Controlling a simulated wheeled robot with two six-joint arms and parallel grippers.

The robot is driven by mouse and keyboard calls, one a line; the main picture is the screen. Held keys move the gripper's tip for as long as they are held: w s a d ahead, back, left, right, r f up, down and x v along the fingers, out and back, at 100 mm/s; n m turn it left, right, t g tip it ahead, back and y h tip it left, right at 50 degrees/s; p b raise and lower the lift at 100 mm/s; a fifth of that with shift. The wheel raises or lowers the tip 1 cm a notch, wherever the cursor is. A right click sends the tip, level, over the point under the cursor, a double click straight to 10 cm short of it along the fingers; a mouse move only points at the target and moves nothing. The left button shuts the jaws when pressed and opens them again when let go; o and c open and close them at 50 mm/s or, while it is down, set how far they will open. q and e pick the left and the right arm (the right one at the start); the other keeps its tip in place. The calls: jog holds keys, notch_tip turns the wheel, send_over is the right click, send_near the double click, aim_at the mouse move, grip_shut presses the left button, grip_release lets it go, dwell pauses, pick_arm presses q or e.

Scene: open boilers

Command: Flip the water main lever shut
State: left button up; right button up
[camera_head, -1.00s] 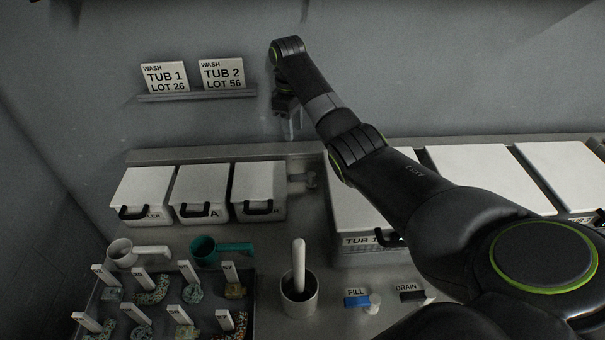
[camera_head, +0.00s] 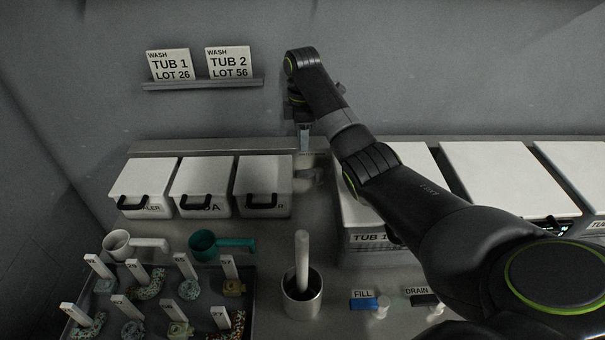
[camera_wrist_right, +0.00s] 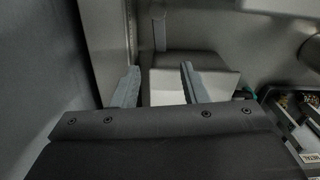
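My right gripper (camera_head: 303,142) hangs down near the back wall, beyond the white lidded bins. In the right wrist view its two fingers (camera_wrist_right: 160,85) are apart, with nothing visible held between them. A dim grey fitting (camera_head: 308,176) sits on the counter below the gripper, between the right-hand bin and the tub labelled TUB 1. It may be the water main lever, but its shape and position are too dark to tell. A grey upright bar (camera_wrist_right: 159,33) shows beyond the fingers in the wrist view; I cannot tell what it is. My left gripper is out of view.
Lidded bins (camera_head: 263,178) stand left of the gripper and TUB 1 (camera_head: 365,238) stands right. A ledge with two wash cards (camera_head: 230,62) is on the wall. In front are a pot with a pestle (camera_head: 302,300), FILL (camera_head: 364,303) and DRAIN controls, scoops and a tray of pieces.

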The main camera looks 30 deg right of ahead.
aim_at(302, 172)
notch_tip(302, 172, down, 11)
jog(key=shift+p, duration=0.85)
jog(key=shift+c, duration=0.4)
grip_shut()
jog(key=shift+w+d+m, duration=0.1)
jog(key=shift+w+m, duration=0.2)
jog(key=shift+m, duration=0.4)
jog(key=shift+o, duration=0.4)
grip_release()
jog(key=shift+r, duration=0.1)
